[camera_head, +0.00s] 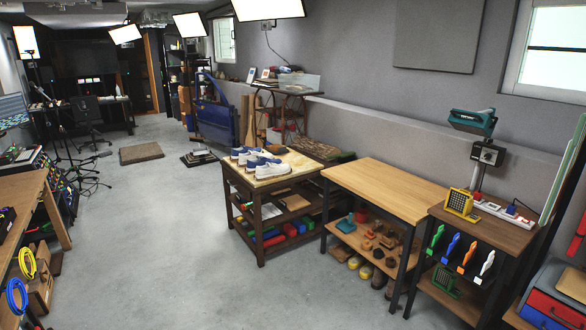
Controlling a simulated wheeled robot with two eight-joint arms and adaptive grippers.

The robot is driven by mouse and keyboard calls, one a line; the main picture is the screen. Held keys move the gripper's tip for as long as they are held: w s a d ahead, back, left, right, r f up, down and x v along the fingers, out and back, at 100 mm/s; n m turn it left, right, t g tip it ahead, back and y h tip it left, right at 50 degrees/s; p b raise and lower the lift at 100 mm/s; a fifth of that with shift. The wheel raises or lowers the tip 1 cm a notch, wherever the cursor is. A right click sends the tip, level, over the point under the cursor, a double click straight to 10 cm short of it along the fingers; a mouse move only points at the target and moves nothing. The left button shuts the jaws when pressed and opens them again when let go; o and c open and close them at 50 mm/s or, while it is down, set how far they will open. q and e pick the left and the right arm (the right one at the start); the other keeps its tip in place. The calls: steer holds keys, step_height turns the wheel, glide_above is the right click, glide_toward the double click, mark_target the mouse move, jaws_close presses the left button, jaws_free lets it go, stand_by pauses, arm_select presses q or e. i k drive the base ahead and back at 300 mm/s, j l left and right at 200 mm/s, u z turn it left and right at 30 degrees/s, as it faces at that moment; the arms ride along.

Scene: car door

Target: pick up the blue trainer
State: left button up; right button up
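Several blue and white trainers (257,160) sit close together on top of a small dark wooden table (289,183) near the middle of the view. They overlap one another, so I cannot tell a single blue trainer apart clearly at this distance. Neither of my grippers is in view.
A wooden workbench (385,185) stands right of the trainers' table, with a darker bench (487,228) beyond it. A blue car door (213,115) stands behind. A wooden table (25,200) is at the left edge. The grey floor (165,240) between is open.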

mark_target(251, 164)
steer(key=i, duration=3)
steer(key=i+l+u, duration=0.25)
steer(key=i+u, duration=0.15)
steer(key=i, duration=0.3)
steer(key=i+l+u, duration=0.35)
steer(key=i, duration=0.35)
steer(key=i+l+u, duration=0.4)
steer(key=i+l, duration=0.2)
steer(key=l, duration=0.1)
